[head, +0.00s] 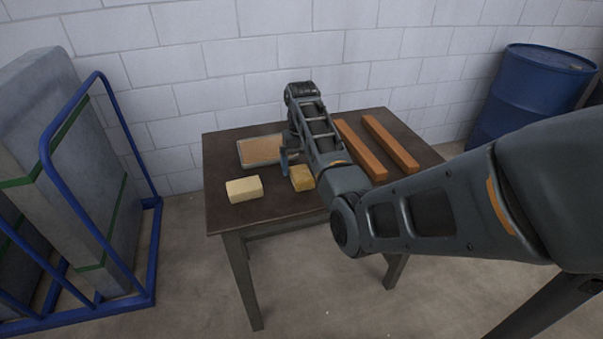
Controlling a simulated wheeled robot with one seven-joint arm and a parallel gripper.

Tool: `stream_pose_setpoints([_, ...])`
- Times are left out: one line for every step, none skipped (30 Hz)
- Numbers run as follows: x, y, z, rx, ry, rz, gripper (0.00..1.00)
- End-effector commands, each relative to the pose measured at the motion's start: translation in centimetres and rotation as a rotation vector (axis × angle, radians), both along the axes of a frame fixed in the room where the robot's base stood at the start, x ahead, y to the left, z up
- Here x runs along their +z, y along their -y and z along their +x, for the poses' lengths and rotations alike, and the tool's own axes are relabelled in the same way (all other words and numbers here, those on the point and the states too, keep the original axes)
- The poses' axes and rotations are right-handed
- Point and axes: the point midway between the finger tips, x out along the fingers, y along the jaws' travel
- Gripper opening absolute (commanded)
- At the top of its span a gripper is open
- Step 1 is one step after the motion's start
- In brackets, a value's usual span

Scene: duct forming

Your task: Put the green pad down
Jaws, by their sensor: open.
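I see no green pad on the dark table (225,207); it may be hidden behind my arm. A cream block (243,189) lies near the table's front left. A yellow block (302,178) lies right of it, close beside my gripper and partly covered by my arm. My gripper (287,166) is open, low over the table between the tray and the yellow block. The arm hides part of the fingers, and I cannot tell whether they touch anything.
A shallow grey tray (262,150) with a tan inside lies at the back left of the table. Two orange-brown bars (390,144) lie on the right. A blue rack (154,250) holding grey slabs stands left, a blue drum (527,95) right. The front left table edge is clear.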

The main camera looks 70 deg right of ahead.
Motion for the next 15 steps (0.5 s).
stream_pose_setpoints([1.1, 0.1, 0.1, 0.000, 0.004, -0.005, 0.93])
stream_pose_setpoints([1.8, 0.1, 0.1, 0.000, 0.005, -0.004, 0.93])
stream_pose_setpoints([2.6, 0.1, 0.1, 0.000, 0.004, -0.003, 0.93])
stream_pose_setpoints([3.2, 0.1, 0.1, 0.000, 0.005, -0.004, 0.93])
stream_pose_setpoints([3.8, 0.1, 0.1, 0.000, 0.003, -0.002, 0.93])
stream_pose_setpoints([4.5, 0.1, 0.1, 0.000, 0.004, -0.003, 0.93])
stream_pose_setpoints([5.0, 0.1, 0.1, 0.000, 0.003, -0.002, 0.93])
stream_pose_setpoints([5.5, 0.1, 0.1, 0.000, 0.003, -0.002, 0.93])
stream_pose_setpoints([6.2, 0.1, 0.1, -0.001, 0.003, -0.002, 0.93])
stream_pose_setpoints([7.0, 0.1, 0.1, -0.001, 0.003, -0.002, 0.93])
stream_pose_setpoints([7.3, 0.1, 0.1, -0.001, 0.002, -0.001, 0.93])
stream_pose_setpoints([7.7, 0.1, 0.0, -0.001, 0.001, -0.002, 0.93])
stream_pose_setpoints([7.8, 0.1, 0.0, -0.002, 0.001, -0.002, 0.93])
stream_pose_setpoints([8.0, 0.1, 0.0, -0.002, 0.001, -0.001, 0.93])
stream_pose_setpoints([8.1, 0.0, 0.0, -0.002, 0.000, 0.000, 0.93])
